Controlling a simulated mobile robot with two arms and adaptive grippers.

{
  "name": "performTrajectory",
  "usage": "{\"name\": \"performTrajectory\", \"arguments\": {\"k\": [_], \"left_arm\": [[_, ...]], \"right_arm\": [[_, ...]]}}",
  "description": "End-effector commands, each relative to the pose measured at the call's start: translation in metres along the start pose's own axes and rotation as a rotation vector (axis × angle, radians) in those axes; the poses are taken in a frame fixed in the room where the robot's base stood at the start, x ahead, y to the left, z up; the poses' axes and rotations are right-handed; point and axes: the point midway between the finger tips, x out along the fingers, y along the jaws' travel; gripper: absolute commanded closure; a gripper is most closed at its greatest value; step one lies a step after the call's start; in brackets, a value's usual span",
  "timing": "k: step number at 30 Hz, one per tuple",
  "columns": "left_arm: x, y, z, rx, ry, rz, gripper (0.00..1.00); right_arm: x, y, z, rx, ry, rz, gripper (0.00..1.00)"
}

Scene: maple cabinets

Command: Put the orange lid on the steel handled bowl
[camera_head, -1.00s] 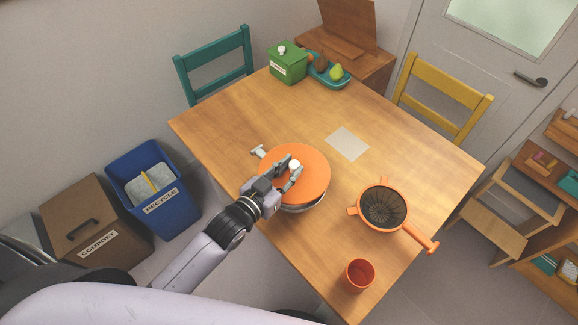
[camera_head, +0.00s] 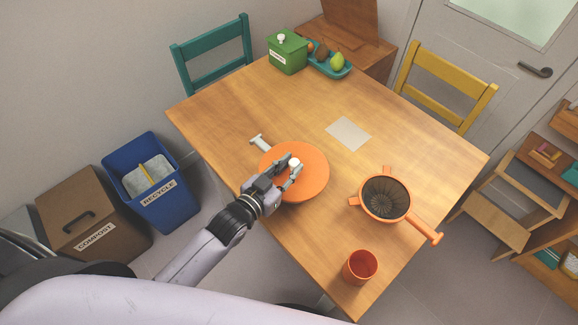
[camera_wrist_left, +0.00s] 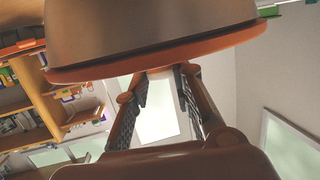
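The round orange lid (camera_head: 310,185) with its white knob (camera_head: 294,162) lies level over the steel handled bowl near the table's left edge. In the head view the lid hides the bowl, except the pale handle (camera_head: 260,142) at upper left. The left wrist view shows the steel bowl (camera_wrist_left: 150,28) against the lid's orange rim (camera_wrist_left: 110,69); I cannot tell whether the lid is fully seated. My left gripper (camera_head: 291,168) is over the lid, its fingers shut on the knob. In the wrist view its fingers (camera_wrist_left: 160,78) converge behind the rim. My right gripper is not in view.
An orange colander (camera_head: 386,198) and an orange cup (camera_head: 360,267) stand to the right on the wooden table (camera_head: 240,105). A pale sheet (camera_head: 348,134) lies beyond the lid. A green compost box (camera_head: 287,54) and a fruit tray (camera_head: 327,67) are at the back.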

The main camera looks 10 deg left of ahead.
Motion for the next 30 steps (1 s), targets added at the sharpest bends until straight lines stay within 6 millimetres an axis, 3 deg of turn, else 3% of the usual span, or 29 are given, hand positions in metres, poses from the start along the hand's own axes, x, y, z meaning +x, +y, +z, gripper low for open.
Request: {"name": "performTrajectory", "arguments": {"k": [10,20,25,30], "left_arm": [[0.0,0.0,0.0,0.0,0.0,0.0,0.55],[-0.003,0.0,0.0,0.0,-0.001,0.0,0.55],[-0.024,0.0,0.002,0.0,-0.003,0.001,0.55],[-0.061,0.001,0.002,0.0,-0.004,0.001,0.55]], "right_arm": [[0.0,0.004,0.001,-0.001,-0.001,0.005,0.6],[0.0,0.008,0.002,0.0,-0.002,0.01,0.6],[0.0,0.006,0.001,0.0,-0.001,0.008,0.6],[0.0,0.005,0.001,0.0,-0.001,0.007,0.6]]}}
